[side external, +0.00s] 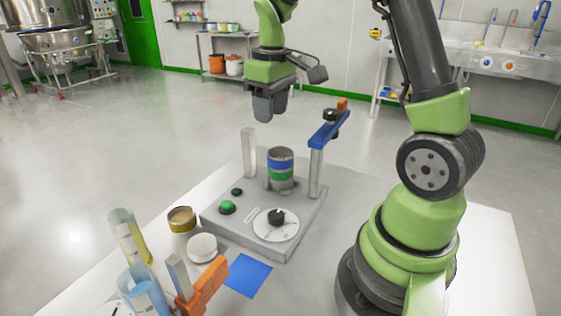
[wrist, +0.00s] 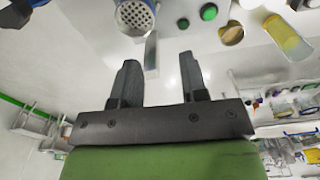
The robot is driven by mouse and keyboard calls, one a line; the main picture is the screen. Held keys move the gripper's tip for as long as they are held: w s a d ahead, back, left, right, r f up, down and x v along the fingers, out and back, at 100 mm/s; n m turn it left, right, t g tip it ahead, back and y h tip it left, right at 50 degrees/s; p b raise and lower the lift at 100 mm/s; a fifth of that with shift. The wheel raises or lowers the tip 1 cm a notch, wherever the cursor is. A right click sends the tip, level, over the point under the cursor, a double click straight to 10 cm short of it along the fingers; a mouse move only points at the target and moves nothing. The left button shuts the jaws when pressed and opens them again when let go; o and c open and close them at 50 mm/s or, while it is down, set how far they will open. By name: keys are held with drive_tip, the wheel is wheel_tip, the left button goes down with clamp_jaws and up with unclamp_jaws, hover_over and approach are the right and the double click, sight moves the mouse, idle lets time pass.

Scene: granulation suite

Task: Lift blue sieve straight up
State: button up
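The blue sieve (side external: 280,164) is the blue-banded ring in a short upright stack on the grey shaker base (side external: 228,226). A green-banded ring (side external: 281,175) sits directly below it. The round perforated top of the stack (wrist: 135,14) shows at the upper edge of the wrist view. My gripper (side external: 267,112) is above and behind the stack, clear of it. In the wrist view my gripper (wrist: 158,60) has its two fingers spread apart with nothing held between them. The lower stack is hidden in the wrist view.
Upright posts flank the stack, one left (side external: 248,152) and one right (side external: 316,172); a blue bar (side external: 327,133) tops the right one. A dial (side external: 276,222) and green button (side external: 227,207) are in front. Jars, cylinders and an orange clamp (side external: 204,288) stand front left.

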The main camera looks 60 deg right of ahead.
hover_over(275, 167)
drive_tip(key=shift+g, duration=0.3)
drive_tip(key=f, duration=0.5)
drive_tip(key=shift+w+d+f, duration=0.15)
drive_tip(key=shift+w+f, duration=0.1)
drive_tip(key=shift+f, duration=0.05)
wheel_tip(275, 167, down, 6)
drive_tip(key=shift+s+d, duration=0.1)
drive_tip(key=shift+s, duration=0.05)
clamp_jaws()
